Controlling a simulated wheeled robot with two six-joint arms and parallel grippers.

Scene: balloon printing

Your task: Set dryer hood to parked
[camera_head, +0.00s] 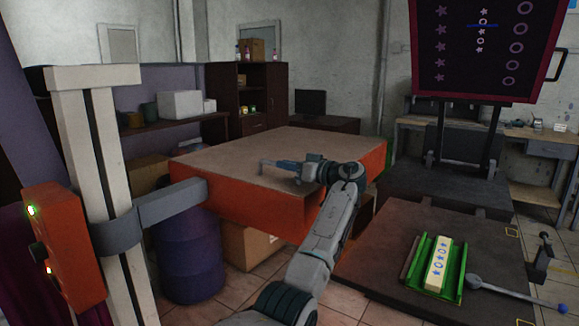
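The dryer hood appears to be the large orange box with a brown top (235,196). A grey bracket (172,203) joins it to a white upright post (98,170) at the left. The hood stands left of the dark printing table, apart from the green tray. My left gripper (281,172) appears over the hood's right part, its fingers spread and nothing between them. I cannot tell whether it touches the hood. My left forearm hides part of the hood's front right side. My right gripper is out of view.
A red control box (62,245) with lit lamps is on the post. The dark table (390,268) bears a green tray (455,285) with a patterned cream block (438,262) and a blue-ended lever (520,295). A framed screen (450,60) stands raised behind. A purple barrel (187,255) stands below the hood.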

